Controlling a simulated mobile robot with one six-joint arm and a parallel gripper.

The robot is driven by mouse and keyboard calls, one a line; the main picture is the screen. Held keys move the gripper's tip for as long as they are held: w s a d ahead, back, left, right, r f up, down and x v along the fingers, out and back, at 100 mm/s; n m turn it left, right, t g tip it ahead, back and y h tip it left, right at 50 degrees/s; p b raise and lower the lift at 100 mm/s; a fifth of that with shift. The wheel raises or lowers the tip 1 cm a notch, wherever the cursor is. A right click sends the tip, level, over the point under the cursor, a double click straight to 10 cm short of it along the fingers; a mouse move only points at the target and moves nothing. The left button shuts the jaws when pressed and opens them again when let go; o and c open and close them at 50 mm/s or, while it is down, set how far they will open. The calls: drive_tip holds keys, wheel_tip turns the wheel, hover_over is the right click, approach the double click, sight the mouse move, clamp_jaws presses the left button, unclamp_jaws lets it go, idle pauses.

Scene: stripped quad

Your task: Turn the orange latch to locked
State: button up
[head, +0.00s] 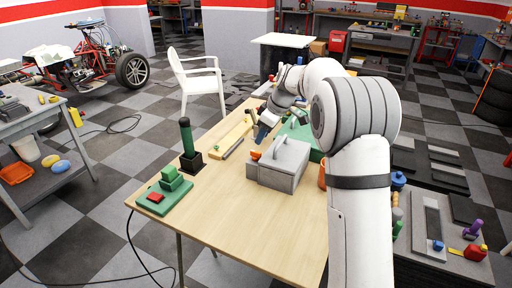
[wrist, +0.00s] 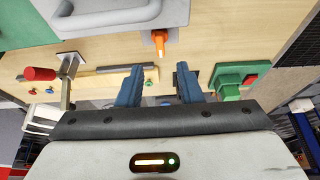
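The orange latch (wrist: 160,42) shows in the wrist view as a small upright piece beside a grey box (wrist: 110,16) with a metal handle. In the head view a small orange piece (head: 256,155) shows at the left back edge of the grey box (head: 278,165); it looks like the same latch. My gripper (wrist: 159,72) is open and empty, its two blue fingers apart. The latch lies beyond the fingertips, roughly in line with the gap, and no contact shows. In the head view my gripper (head: 264,126) is behind the box.
A green block with a red button (head: 155,197) and a dark post with a green handle (head: 187,140) stand at the table's left. A red knob on a metal stand (wrist: 42,74) shows left of my fingers. The table's front (head: 235,225) is clear.

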sight(256, 152)
drive_tip(key=p+x, duration=0.1)
drive_tip(key=x, duration=0.6)
drive_tip(key=shift+c, duration=0.3)
clamp_jaws()
